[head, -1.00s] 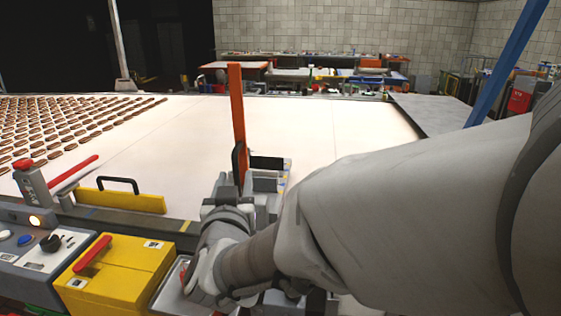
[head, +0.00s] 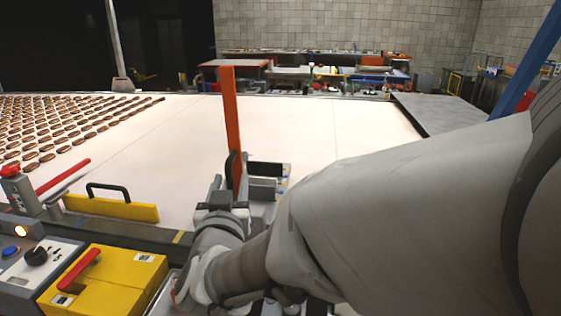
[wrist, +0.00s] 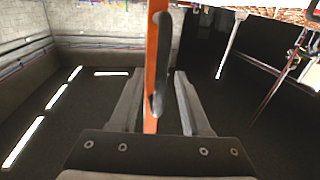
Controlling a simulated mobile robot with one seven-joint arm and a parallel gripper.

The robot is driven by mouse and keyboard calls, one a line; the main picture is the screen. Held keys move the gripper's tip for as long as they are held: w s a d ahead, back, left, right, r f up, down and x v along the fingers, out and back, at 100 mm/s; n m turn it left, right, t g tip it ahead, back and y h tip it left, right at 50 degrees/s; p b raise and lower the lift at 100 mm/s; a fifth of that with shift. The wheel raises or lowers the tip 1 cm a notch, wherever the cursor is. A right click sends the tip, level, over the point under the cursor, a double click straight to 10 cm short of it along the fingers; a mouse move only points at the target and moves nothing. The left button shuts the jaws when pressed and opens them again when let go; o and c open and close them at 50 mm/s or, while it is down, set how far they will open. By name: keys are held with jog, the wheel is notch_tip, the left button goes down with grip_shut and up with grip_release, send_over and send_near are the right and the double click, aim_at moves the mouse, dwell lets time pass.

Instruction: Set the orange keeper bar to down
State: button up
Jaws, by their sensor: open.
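The orange keeper bar (head: 229,115) stands upright at the near edge of the white belt in the head view. A dark curved handle (head: 232,168) sits on its lower part. My gripper (head: 222,188) is low at the bar, partly hidden by my own wrist. In the wrist view the orange bar (wrist: 152,60) and the dark handle (wrist: 160,75) show between the two grey fingers of my gripper (wrist: 158,76). The fingers are apart, with a visible gap on each side of the handle. Whether the fingertips reach past the handle is hard to tell.
A yellow box with a red lever (head: 105,285) and a control panel (head: 35,265) lie at the lower left. A yellow guard with a black handle (head: 110,208) edges the belt (head: 280,125). Brown biscuits (head: 60,125) cover the belt's left. A blue post (head: 535,65) stands at right.

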grip_shut()
dwell(1.3)
